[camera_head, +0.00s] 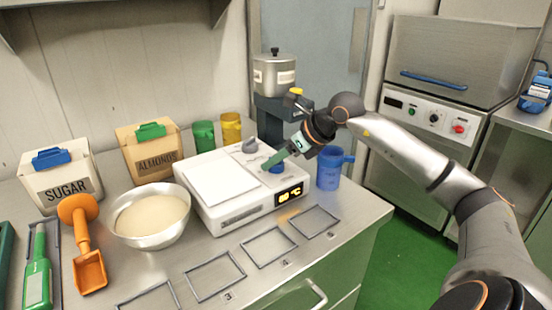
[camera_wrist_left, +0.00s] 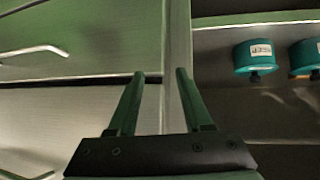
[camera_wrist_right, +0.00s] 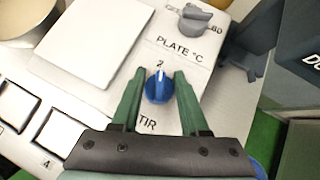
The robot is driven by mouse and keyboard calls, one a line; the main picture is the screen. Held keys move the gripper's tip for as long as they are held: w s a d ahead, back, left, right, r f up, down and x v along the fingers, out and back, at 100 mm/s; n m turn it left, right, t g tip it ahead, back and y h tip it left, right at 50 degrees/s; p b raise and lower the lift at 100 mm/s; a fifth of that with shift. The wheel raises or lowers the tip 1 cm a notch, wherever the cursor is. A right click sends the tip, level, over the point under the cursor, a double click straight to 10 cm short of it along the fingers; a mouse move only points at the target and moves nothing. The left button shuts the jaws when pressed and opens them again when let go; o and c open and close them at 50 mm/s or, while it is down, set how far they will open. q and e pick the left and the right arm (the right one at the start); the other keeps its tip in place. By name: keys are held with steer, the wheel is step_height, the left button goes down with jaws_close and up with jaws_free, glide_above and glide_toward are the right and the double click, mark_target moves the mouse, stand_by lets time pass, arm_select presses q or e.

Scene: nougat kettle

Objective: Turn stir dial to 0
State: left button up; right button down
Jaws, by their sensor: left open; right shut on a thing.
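The stir dial is a small blue knob (camera_wrist_right: 158,88) on the white hot-plate unit (camera_head: 215,218), below the grey PLATE °C dial (camera_wrist_right: 195,19). Its white mark points up, towards the printed 2. The label below it is partly hidden and reads "TIR". My right gripper (camera_wrist_right: 157,76) is shut on the blue knob, with one green finger on each side. In the head view the knob (camera_head: 278,168) shows beside the fingertips. My left gripper (camera_wrist_left: 160,73) is open and empty, in front of drawer fronts; it is not seen in the head view.
A blue mug (camera_head: 329,172) stands close to the right of the unit. A pot on a dark stand (camera_head: 274,75) is behind it. A bowl (camera_head: 151,232) and wire frames (camera_head: 268,247) lie left and front. Teal round containers (camera_wrist_left: 254,57) show near my left gripper.

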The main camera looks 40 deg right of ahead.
arm_select(q)
steer(key=shift+r, duration=0.25)
arm_select(e)
steer(key=shift+r+n+g+y+p, duration=0.2)
steer(key=shift+n+g+y+p, duration=0.1)
steer(key=shift+n+y+p, duration=0.65)
steer(key=shift+r+n+g+y+p, duration=0.1)
steer(key=shift+n+g+y+p, duration=0.3)
steer(key=shift+n+p, duration=0.5)
steer(key=n+g+y+p, duration=0.1)
steer(key=n+y+p, duration=0.1)
steer(key=n, duration=0.1)
steer(key=shift+g+p, duration=0.3)
steer(key=shift+p, duration=0.05)
steer(key=shift+f+n+g+y+p, duration=0.25)
steer(key=shift+n+g+p, duration=0.2)
steer(key=shift+n, duration=0.4)
arm_select(q)
steer(key=shift+n+y, duration=0.4)
steer(key=a+r, duration=0.1)
steer(key=s+a+r, duration=0.1)
steer(key=a+r, duration=0.1)
steer(key=shift+s+a+r, duration=0.3)
steer(key=shift+s, duration=0.05)
steer(key=shift+r, duration=0.1)
arm_select(e)
steer(key=shift+n+g, duration=0.25)
steer(key=shift+n, duration=0.15)
steer(key=shift+f, duration=0.1)
